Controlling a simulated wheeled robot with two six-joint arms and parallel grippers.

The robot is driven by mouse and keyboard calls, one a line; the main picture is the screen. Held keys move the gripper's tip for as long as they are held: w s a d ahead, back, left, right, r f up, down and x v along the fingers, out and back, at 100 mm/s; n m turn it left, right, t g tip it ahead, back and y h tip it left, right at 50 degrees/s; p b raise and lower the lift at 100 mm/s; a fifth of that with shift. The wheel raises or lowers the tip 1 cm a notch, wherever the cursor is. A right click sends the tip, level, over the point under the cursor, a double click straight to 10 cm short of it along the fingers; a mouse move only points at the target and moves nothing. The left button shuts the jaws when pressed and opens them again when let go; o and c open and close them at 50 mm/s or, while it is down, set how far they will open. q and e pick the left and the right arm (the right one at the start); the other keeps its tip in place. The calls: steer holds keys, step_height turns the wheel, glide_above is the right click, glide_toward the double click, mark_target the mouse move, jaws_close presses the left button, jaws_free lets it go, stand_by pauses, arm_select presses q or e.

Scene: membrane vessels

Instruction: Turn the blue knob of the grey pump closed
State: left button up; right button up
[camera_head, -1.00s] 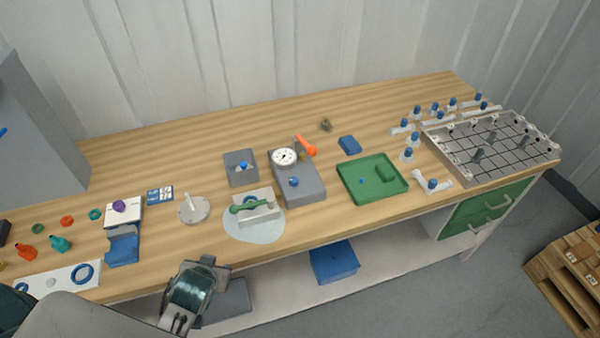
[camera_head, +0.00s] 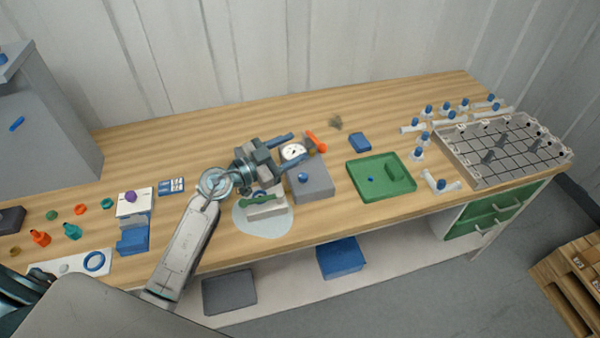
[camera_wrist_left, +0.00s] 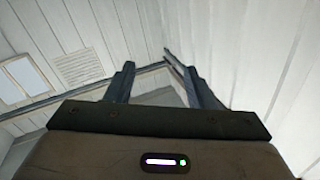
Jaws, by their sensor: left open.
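The grey pump (camera_head: 316,188) stands on the bench near the middle in the head view, with a white round gauge (camera_head: 292,151) and an orange lever (camera_head: 317,143) at its back. Its blue knob (camera_head: 303,177) sits on top of the body, uncovered. My left gripper (camera_head: 296,148) is open and empty, just left of the pump and above the bench, its fingers pointing right over the gauge end. In the left wrist view the spread fingers (camera_wrist_left: 148,62) show only walls between them; the pump is out of that view. My right gripper is not in view.
A green tray (camera_head: 405,199) lies right of the pump, with a blue block (camera_head: 360,142) behind it. A white block with a green lever (camera_head: 268,213) stands below my gripper. A grid plate (camera_head: 505,175) and several blue-capped fittings fill the right end. The bench's back is mostly clear.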

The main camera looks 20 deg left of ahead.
arm_select(q)
step_height(320, 180, down, 4)
steer(key=w+g+y, duration=0.2)
steer(key=g, duration=0.2)
steer(key=n+g+y, duration=0.2)
steer(key=g+y, duration=0.1)
steer(key=g, duration=0.1)
glide_toward(303, 175)
steer(key=p+x, duration=0.3)
steer(key=x, duration=0.4)
steer(key=shift+w+d+p, duration=0.1)
steer(key=shift+d+p, duration=0.05)
steer(key=shift+p, duration=0.15)
steer(key=shift+w+d+f, duration=0.25)
steer(key=shift+d+f, duration=0.05)
steer(key=shift+f, duration=0.2)
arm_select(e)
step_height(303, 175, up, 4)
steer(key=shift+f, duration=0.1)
arm_select(q)
steer(key=c, duration=1)
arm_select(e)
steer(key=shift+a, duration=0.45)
